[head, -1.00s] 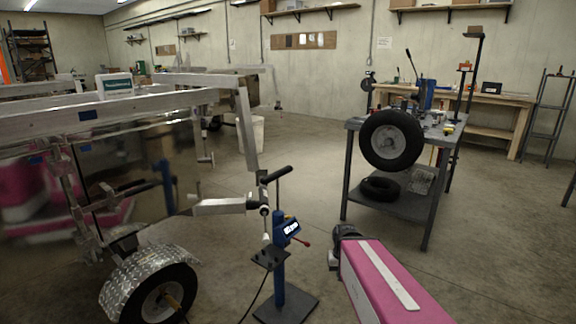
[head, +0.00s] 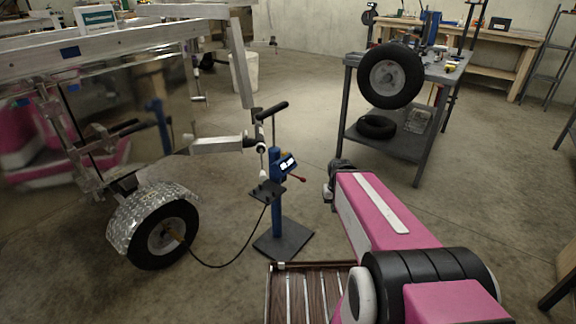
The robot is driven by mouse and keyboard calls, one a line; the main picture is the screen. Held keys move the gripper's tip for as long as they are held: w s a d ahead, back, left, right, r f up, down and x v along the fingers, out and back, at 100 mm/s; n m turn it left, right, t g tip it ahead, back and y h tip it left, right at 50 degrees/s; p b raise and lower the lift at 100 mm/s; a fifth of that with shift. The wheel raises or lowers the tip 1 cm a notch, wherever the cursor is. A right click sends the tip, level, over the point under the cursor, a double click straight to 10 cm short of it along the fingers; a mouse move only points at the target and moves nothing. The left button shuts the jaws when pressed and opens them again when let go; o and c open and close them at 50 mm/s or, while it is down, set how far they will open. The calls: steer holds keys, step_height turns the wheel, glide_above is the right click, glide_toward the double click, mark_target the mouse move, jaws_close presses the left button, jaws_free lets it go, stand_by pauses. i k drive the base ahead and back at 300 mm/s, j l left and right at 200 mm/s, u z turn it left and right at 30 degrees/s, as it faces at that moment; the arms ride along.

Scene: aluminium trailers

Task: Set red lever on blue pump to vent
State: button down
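The blue pump (head: 276,212) stands upright on a dark square base plate (head: 284,240) in the middle of the head view. A black T-handle (head: 272,111) rises above it, and a small lit display (head: 287,163) sits on its upper part. The red lever (head: 298,179) sticks out to the lower right from just below the display. Any vent marking is too small to read. My pink arm reaches forward to the right of the pump; its dark far end is near the pump, apart from the lever. My gripper's fingers cannot be made out.
A trailer with a silver fender and wheel (head: 163,235) stands left, and a black hose (head: 215,266) runs from it to the pump. A grey cart (head: 398,152) carrying a tyre (head: 390,76) stands behind right. A slatted wooden surface (head: 308,297) lies at the front. Floor right of the pump is open.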

mark_target(304, 179)
steer(key=i+l+u, duration=0.75)
steer(key=k+j, duration=0.2)
steer(key=j, duration=0.15)
steer(key=k+j, duration=0.2)
steer(key=j, duration=0.15)
steer(key=k+j+u, duration=0.1)
steer(key=j, duration=0.25)
steer(key=k+j, duration=0.5)
steer(key=j, duration=0.25)
steer(key=k+j+u, duration=0.1)
steer(key=j, duration=0.25)
steer(key=k+j, duration=0.25)
steer(key=i+l, duration=0.1)
steer(key=l, duration=0.15)
steer(key=i+l, duration=0.1)
steer(key=l, duration=0.15)
steer(key=i+l, duration=0.35)
steer(key=i, duration=0.25)
